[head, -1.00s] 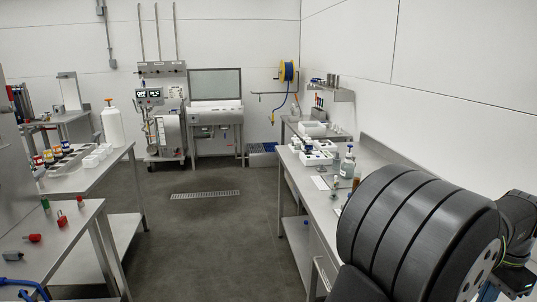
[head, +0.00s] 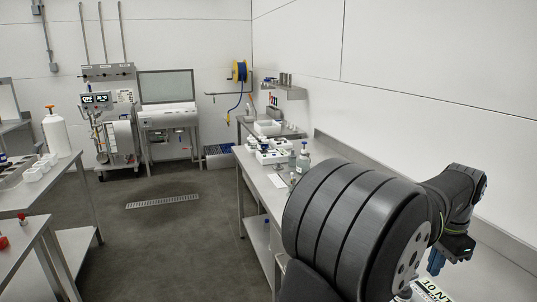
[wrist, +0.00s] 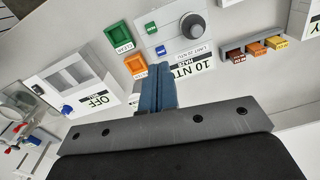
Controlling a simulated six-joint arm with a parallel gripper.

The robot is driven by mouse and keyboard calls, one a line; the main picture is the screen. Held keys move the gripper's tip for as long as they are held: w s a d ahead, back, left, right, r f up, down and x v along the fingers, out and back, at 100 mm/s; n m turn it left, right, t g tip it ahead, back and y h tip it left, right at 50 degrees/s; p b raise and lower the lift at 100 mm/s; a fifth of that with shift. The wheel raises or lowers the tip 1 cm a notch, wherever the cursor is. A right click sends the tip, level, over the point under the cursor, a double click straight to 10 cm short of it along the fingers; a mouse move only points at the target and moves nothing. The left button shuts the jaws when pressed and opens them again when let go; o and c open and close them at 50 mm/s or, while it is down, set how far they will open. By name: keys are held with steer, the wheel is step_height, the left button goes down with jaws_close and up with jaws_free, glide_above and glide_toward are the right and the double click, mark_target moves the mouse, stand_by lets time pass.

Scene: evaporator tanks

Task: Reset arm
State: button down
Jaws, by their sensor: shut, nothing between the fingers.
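My gripper (wrist: 158,72) shows in the wrist view with its blue fingers together and nothing between them. In the head view my gripper (head: 436,263) is at the lower right, fingers pointing down above the right bench. My arm hides much of that bench's near part. Whether the fingers touch the panel cannot be told.
A white box labelled "OFF" (wrist: 78,90) and a holder with orange and yellow pieces (wrist: 254,48) flank the panel. The right bench (head: 258,188) carries white trays and a bottle (head: 303,158). A wall rises along its right side. The middle floor (head: 170,240) is clear.

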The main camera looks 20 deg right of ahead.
steer(key=f+m+t, duration=0.1)
steer(key=f+t, duration=0.2)
steer(key=s+f+m+t+y, duration=0.1)
steer(key=f+m+t, duration=0.1)
steer(key=f, duration=0.2)
steer(key=s+f+m+t+y, duration=0.1)
steer(key=f+m+t, duration=0.1)
steer(key=f+t, duration=0.1)
steer(key=shift+s+a+f+t, duration=0.2)
steer(key=shift+f+t, duration=0.1)
steer(key=shift+f, duration=0.35)
steer(key=shift+r, duration=2.1)
